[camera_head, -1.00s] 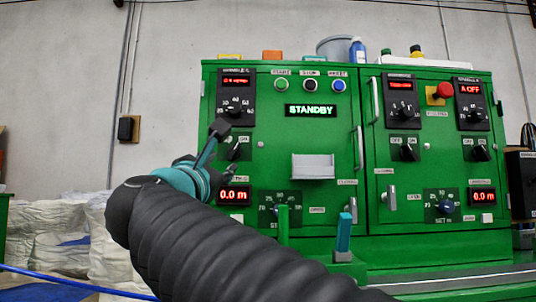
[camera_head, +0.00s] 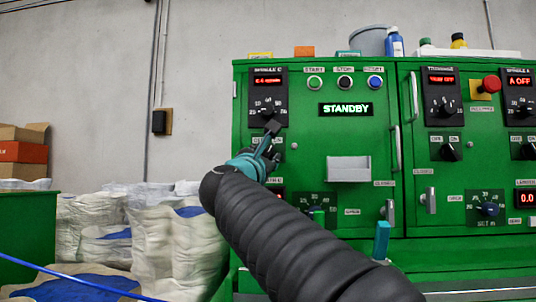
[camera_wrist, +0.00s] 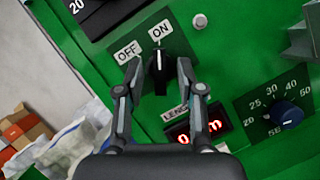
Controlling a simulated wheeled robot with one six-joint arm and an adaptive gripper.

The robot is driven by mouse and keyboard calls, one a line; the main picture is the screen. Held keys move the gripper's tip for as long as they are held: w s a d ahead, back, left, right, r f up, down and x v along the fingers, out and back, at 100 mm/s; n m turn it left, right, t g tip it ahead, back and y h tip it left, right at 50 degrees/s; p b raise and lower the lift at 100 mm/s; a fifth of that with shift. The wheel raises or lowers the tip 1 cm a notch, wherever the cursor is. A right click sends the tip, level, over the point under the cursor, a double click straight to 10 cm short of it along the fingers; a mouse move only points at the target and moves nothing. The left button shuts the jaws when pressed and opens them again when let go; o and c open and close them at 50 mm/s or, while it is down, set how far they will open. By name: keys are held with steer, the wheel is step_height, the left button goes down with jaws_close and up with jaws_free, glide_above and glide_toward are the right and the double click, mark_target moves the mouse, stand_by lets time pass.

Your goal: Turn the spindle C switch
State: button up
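The spindle C switch (camera_wrist: 160,70) is a black knob on a dark plate with OFF and ON labels. In the wrist view its light line points roughly at the ON label (camera_wrist: 160,31). My gripper (camera_wrist: 160,66) is open, with one finger on each side of the knob; small gaps seem to remain, and contact is not clear. In the head view my gripper (camera_head: 270,130) is at the left panel below the spindle C dial (camera_head: 267,105) and hides the switch. The spindle C display (camera_head: 268,81) is lit red, too small to read.
The green cabinet (camera_head: 300,150) has a STANDBY screen (camera_head: 346,109), a small tray (camera_head: 348,169) and door handles. A length display (camera_wrist: 197,130) and blue dial knob (camera_wrist: 287,114) are beside my right finger. White sacks (camera_head: 90,235) lie at left.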

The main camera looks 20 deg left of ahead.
jaws_close()
